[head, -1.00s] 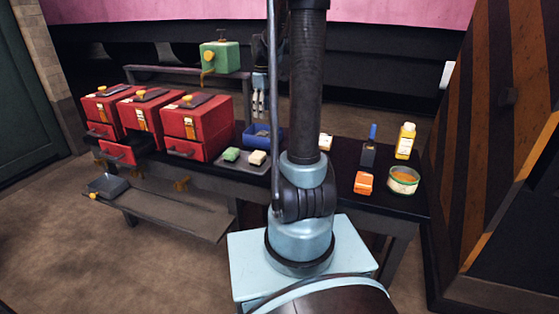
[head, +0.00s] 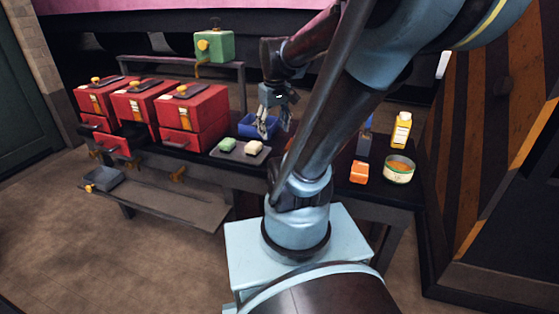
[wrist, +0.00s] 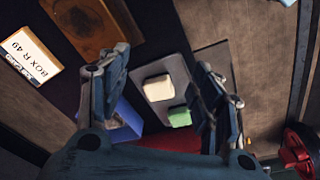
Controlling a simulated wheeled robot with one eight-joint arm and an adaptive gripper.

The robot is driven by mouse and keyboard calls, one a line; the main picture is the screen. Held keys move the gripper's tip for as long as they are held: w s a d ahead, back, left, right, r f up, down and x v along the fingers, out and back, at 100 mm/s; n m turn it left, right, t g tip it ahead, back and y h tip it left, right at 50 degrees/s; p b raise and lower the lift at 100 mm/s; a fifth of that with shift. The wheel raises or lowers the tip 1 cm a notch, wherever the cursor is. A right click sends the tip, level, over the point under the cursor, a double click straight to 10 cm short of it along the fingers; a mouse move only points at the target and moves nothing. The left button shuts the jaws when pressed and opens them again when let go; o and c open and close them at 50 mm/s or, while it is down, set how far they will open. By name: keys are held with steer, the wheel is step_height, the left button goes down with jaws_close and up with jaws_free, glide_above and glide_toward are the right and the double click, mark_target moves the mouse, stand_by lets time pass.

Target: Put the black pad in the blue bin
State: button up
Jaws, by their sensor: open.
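The blue bin (head: 247,132) stands on the dark bench, just behind the grey tray. It also shows partly behind a finger in the wrist view (wrist: 127,118). My gripper (head: 262,132) points down over the bin in the head view, fingers apart with nothing seen between them. In the wrist view my gripper (wrist: 160,62) is open, with the tray seen beyond its fingers. I cannot make out the black pad in either view; the tray holds only a green pad (head: 227,144) and a cream pad (head: 254,148). My arm hides part of the bench.
The grey tray (head: 240,154) lies beside several red toolboxes (head: 192,113). A green box (head: 214,47) stands on a rail behind. An orange block (head: 359,172), a tin (head: 399,169) and a yellow bottle (head: 401,130) stand at right. A lower shelf (head: 165,203) holds a grey container (head: 104,179).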

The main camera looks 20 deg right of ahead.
steer(key=s+f+m, duration=0.3)
steer(key=s+f, duration=0.4)
steer(key=s, duration=0.2)
steer(key=shift+s+t, duration=0.3)
steer(key=shift+a+f, duration=0.1)
